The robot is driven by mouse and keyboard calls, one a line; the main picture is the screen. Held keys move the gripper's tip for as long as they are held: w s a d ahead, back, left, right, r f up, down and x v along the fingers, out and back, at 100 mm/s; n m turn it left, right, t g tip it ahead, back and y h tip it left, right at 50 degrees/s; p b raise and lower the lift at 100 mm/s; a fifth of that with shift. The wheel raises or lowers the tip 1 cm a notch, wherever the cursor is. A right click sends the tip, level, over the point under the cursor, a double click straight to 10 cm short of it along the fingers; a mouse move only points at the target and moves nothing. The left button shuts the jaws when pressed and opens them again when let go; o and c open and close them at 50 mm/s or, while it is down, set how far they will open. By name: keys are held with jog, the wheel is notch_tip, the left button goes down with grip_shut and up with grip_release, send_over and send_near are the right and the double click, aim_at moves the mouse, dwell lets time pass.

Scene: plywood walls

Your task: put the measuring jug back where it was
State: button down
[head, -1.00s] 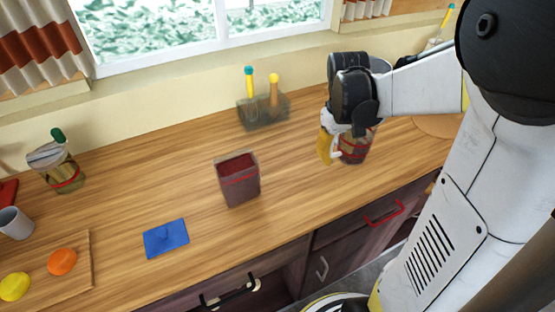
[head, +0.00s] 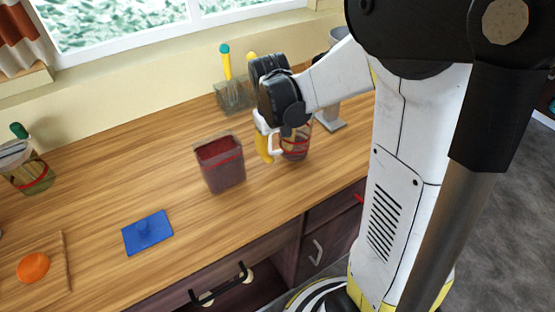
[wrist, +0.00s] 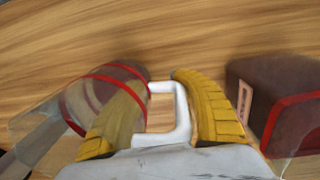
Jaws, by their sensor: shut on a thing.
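The measuring jug (head: 296,144) is clear, with red bands and a white handle. My gripper (head: 266,145) has its yellow fingers shut on the handle, with the jug to their right in the head view. In the wrist view, the jug (wrist: 88,98) lies left of the gripper (wrist: 172,112), and its white handle (wrist: 182,118) is between the fingers. The jug looks roughly upright in the head view. Whether its base touches the counter I cannot tell. My gripper hides part of its top.
A dark red-banded container (head: 221,168) stands close left of my gripper, also at right in the wrist view (wrist: 268,95). A blue lid (head: 147,233) lies front left. A utensil caddy (head: 232,97) stands behind; a grey stand (head: 330,115) is behind right.

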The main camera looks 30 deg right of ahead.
notch_tip(320, 180, down, 2)
jog(key=shift+r, duration=0.1)
jog(key=c, duration=0.9)
grip_release()
jog(key=shift+f+b, duration=0.2)
jog(key=shift+b, duration=0.1)
jog(key=shift+r, duration=0.15)
